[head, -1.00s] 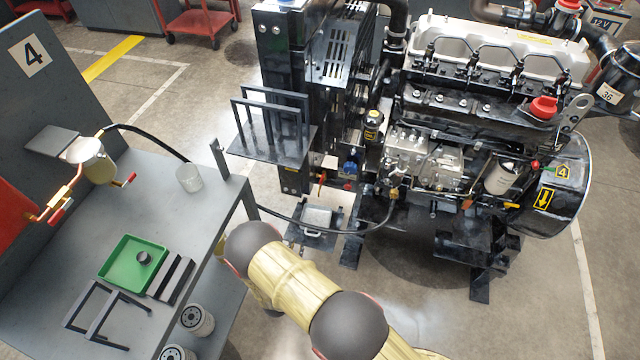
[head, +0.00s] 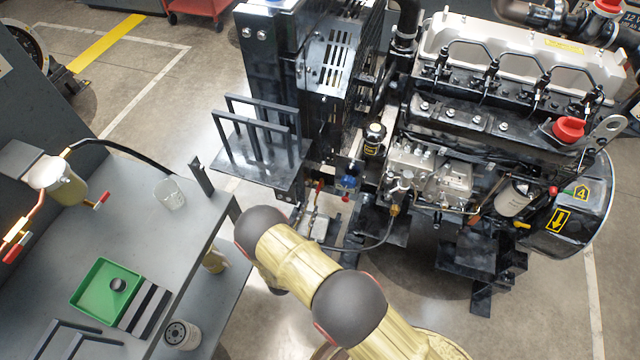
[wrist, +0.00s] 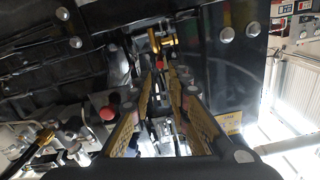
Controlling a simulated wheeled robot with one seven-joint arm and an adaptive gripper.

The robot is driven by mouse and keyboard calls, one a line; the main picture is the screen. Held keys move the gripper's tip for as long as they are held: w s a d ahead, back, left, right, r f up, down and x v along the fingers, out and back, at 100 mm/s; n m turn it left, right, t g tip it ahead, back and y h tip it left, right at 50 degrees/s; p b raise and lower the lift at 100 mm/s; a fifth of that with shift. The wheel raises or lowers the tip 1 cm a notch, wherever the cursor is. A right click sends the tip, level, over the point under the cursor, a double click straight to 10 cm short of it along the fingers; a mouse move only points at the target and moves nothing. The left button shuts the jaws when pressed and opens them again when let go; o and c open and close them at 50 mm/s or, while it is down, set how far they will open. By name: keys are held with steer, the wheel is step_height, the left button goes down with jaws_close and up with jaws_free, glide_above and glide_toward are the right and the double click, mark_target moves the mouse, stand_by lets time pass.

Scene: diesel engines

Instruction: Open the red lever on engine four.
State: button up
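Engine four (head: 510,110) stands at the right in the head view, with a yellow 4 label on its round black housing. A small red lever (head: 319,186) shows low beside the radiator, partly hidden. In the wrist view a red lever-like piece (wrist: 159,63) hangs below a brass valve (wrist: 162,42) under a dark plate. I cannot tell whether both are the same lever. My gripper (wrist: 166,76) points up at this piece, its two tan-padded fingers apart. The red piece is near the fingertips, seemingly beyond them; contact cannot be told. The gripper is hidden in the head view.
A grey workbench (head: 60,240) with a green tray (head: 88,302) and a glass (head: 170,194) stands at the left. A black hose (head: 370,246) runs low by the engine. A rounded red part (wrist: 107,113) is left of my fingers in the wrist view.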

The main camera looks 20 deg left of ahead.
mark_target(319, 186)
steer(key=w, duration=0.2)
steer(key=w+b, duration=0.1)
steer(key=w, duration=0.2)
steer(key=w+b, duration=0.1)
steer(key=w, duration=0.1)
steer(key=shift+w+d, duration=0.3)
steer(key=shift+w, duration=0.05)
steer(key=c, duration=0.3)
jaws_close()
